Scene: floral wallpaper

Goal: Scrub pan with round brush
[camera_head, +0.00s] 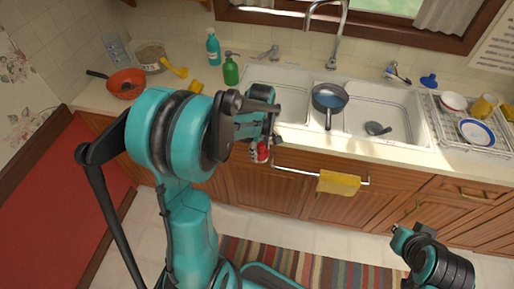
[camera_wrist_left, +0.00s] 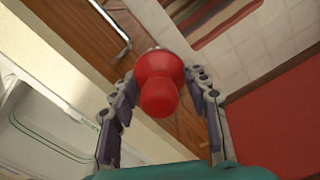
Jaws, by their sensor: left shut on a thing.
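My left gripper (camera_head: 262,138) is shut on a red round-knobbed thing, which looks like the round brush (camera_wrist_left: 158,88); its bristle end is mostly hidden. In the head view the brush (camera_head: 259,152) shows red and whitish below the fingers, in front of the counter edge. A grey saucepan (camera_head: 329,97) with a bluish inside sits at the sink divider, its handle toward me, right of and beyond my left gripper. An orange-red pan (camera_head: 126,83) with a dark handle lies on the left counter. My right gripper (camera_head: 398,232) is low at the lower right, its fingers unclear.
A green bottle (camera_head: 231,70) and a teal bottle (camera_head: 213,47) stand left of the sink. The faucet (camera_head: 335,45) rises behind the saucepan. A dish rack (camera_head: 440,125) with dishes is at the right. A yellow towel (camera_head: 338,183) hangs on the front bar.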

